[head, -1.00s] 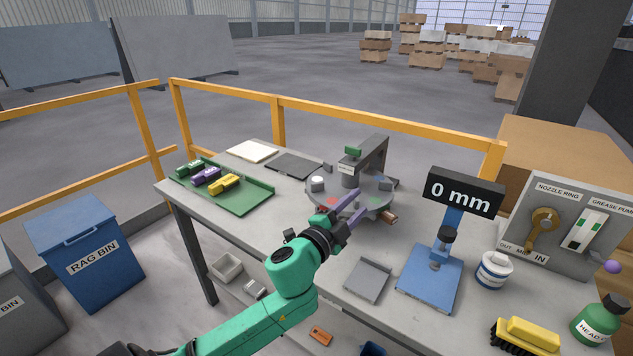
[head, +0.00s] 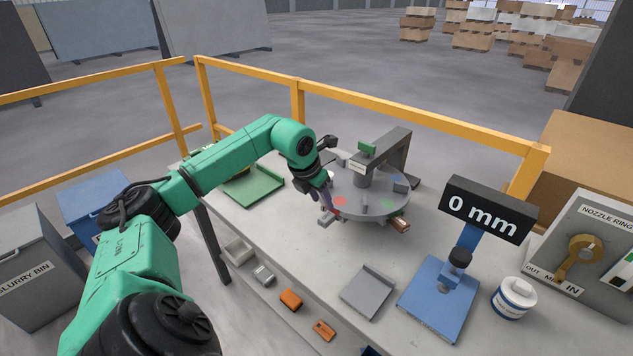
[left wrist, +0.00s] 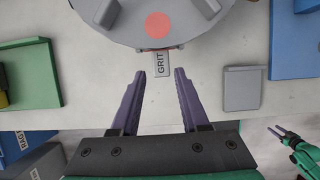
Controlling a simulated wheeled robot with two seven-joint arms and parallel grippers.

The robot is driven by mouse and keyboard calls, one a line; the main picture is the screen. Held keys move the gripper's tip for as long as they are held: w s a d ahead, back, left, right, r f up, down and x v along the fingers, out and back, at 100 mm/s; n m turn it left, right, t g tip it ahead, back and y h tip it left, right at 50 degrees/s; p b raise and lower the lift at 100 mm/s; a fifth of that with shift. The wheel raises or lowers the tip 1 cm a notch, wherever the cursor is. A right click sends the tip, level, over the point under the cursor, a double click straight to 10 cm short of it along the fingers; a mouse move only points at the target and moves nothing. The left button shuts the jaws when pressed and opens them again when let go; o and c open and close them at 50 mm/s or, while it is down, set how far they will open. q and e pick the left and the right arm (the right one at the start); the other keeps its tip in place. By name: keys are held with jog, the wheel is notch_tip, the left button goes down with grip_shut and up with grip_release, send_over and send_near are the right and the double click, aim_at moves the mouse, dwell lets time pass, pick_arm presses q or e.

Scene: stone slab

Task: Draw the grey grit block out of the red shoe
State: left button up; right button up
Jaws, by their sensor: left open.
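The grey grit block (left wrist: 161,64), lettered GRIT, sticks out from the rim of the round grey turntable (left wrist: 110,30) in the left wrist view. A thin red edge of the red shoe (left wrist: 158,49) shows at its inner end, by a red dot on the turntable. The block also shows at the turntable's near left edge in the head view (head: 326,220). My left gripper (head: 327,209) points down there, open and empty. In the left wrist view its purple fingers (left wrist: 160,74) are spread to either side of the block's outer end, apart from it. My right gripper (left wrist: 273,131) appears small at the right.
A grey bracket (head: 392,146) stands over the turntable. A copper-coloured piece (head: 400,226) juts from its right side. A green tray (head: 250,188) lies left, a grey tray (head: 368,290) and blue gauge stand (head: 438,297) nearer right. Bare bench lies in front of the turntable.

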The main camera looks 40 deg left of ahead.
aim_at(327, 216)
pick_arm(q)
jog(key=p+x, duration=0.1)
jog(key=x, duration=0.6)
jog(key=shift+w+p, duration=0.1)
jog(key=shift+p, duration=0.2)
jog(key=shift+w+f, duration=0.1)
jog(key=shift+f, duration=0.25)
grip_shut()
jog(key=shift+s, duration=1.9)
pick_arm(e)
jog(key=shift+w+a+r, duration=0.1)
jog(key=shift+w+r, duration=0.1)
jog(key=shift+r, duration=0.4)
jog(key=shift+w+a+r, duration=0.1)
jog(key=shift+w+r, duration=0.1)
jog(key=shift+r, duration=0.4)
pick_arm(q)
jog(key=shift+o, duration=2.2)
grip_release()
jog(key=shift+r, duration=0.15)
